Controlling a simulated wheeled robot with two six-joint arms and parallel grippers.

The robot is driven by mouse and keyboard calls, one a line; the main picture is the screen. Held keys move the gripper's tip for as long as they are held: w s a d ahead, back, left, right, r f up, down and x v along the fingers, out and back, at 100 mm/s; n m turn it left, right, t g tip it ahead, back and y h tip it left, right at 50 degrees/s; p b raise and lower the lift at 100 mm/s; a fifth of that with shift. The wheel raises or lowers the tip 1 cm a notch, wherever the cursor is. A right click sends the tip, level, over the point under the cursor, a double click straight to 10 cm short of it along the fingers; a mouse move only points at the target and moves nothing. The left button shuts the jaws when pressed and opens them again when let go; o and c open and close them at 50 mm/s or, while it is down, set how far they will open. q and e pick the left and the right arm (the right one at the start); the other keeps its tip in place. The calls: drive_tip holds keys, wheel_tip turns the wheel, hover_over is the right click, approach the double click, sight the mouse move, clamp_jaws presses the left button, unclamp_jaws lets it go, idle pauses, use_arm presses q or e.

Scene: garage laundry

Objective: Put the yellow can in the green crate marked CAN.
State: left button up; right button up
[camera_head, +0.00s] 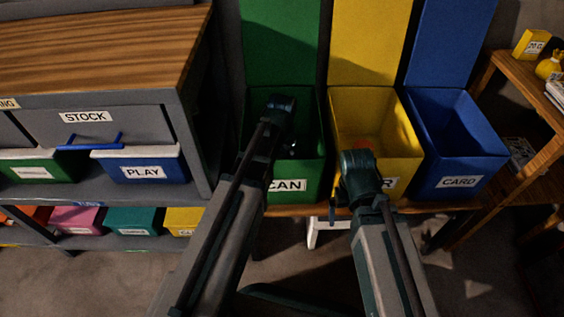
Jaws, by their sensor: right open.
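The green crate marked CAN (309,178) stands at the left end of a row of three crates, with its tall green back panel behind it. I see no yellow can in this view. My left arm reaches over the green crate, and its gripper end (284,125) is dark against the crate's inside, so I cannot make out its fingers. A small pale spot shows in the shadow there, too small to tell what it is. My right gripper (338,198) is open, in front of the yellow crate. My arms hide part of both crates' fronts.
The yellow crate (408,166) holds something orange (363,146). The blue crate marked CARD (459,173) is right of it. A grey cabinet with a wooden top (95,45) and several labelled bins stands at left. A wooden shelf (530,75) at right holds a yellow box (530,43).

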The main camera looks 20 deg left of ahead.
use_arm(q)
wheel_tip(320, 180, up, 12)
drive_tip(key=p, duration=1.1)
drive_tip(key=shift+r+p, duration=0.1)
drive_tip(key=shift+p, duration=0.25)
wheel_tip(320, 180, down, 13)
drive_tip(key=b, duration=1.2)
drive_tip(key=shift+r+b, duration=0.15)
drive_tip(key=shift+b, duration=0.2)
drive_tip(key=shift+r, duration=0.2)
wheel_tip(320, 180, up, 13)
drive_tip(key=p, duration=1.3)
drive_tip(key=shift+f, duration=0.1)
wheel_tip(320, 180, down, 14)
drive_tip(key=b, duration=1.3)
wheel_tip(320, 180, up, 11)
drive_tip(key=p, duration=1)
